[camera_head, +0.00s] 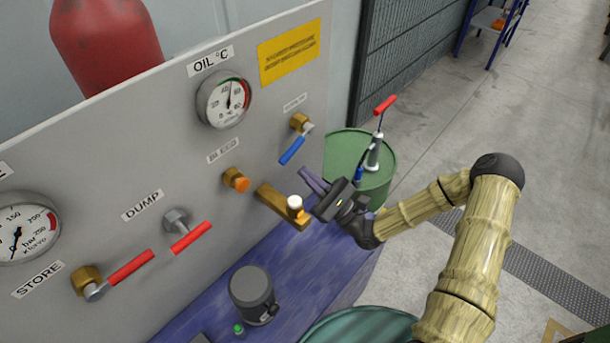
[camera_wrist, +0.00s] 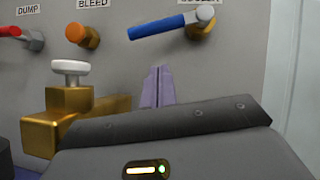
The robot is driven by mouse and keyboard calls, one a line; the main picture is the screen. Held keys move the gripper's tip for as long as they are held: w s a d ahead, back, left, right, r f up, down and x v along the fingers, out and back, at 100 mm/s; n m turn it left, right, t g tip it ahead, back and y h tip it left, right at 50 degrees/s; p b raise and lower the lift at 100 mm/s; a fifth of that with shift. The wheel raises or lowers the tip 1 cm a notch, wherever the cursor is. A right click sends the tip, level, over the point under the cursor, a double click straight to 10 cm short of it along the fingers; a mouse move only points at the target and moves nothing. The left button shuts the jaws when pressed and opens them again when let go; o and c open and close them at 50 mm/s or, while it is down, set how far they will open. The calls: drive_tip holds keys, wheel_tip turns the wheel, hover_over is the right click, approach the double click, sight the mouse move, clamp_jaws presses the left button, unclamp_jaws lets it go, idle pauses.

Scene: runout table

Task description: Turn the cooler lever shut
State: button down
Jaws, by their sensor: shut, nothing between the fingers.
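The cooler lever (camera_head: 292,150) has a blue handle and sits on a brass valve body (camera_head: 299,121) at the right side of the grey panel. In the head view its handle slants down and left from the valve. In the wrist view the blue handle (camera_wrist: 157,27) points left and slightly down, with a partly cut-off label above. My gripper (camera_head: 308,180) is just below the lever, apart from it. Its purple fingers (camera_wrist: 158,85) are shut together and empty, pointing toward the panel below the handle.
A brass block with a white knob (camera_head: 294,203) juts out close to the left of my gripper. An orange bleed knob (camera_head: 236,179) and red dump lever (camera_head: 191,237) are farther left. A green drum (camera_head: 345,143) with a red-handled pump stands beyond the panel's right edge.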

drive_tip(key=b+v, duration=0.3)
drive_tip(key=v, duration=0.6)
drive_tip(key=shift+d, duration=0.2)
drive_tip(key=shift+s+r, duration=0.1)
drive_tip(key=shift+r, duration=0.05)
drive_tip(key=c, duration=2.1)
unclamp_jaws()
drive_tip(key=shift+d, duration=0.1)
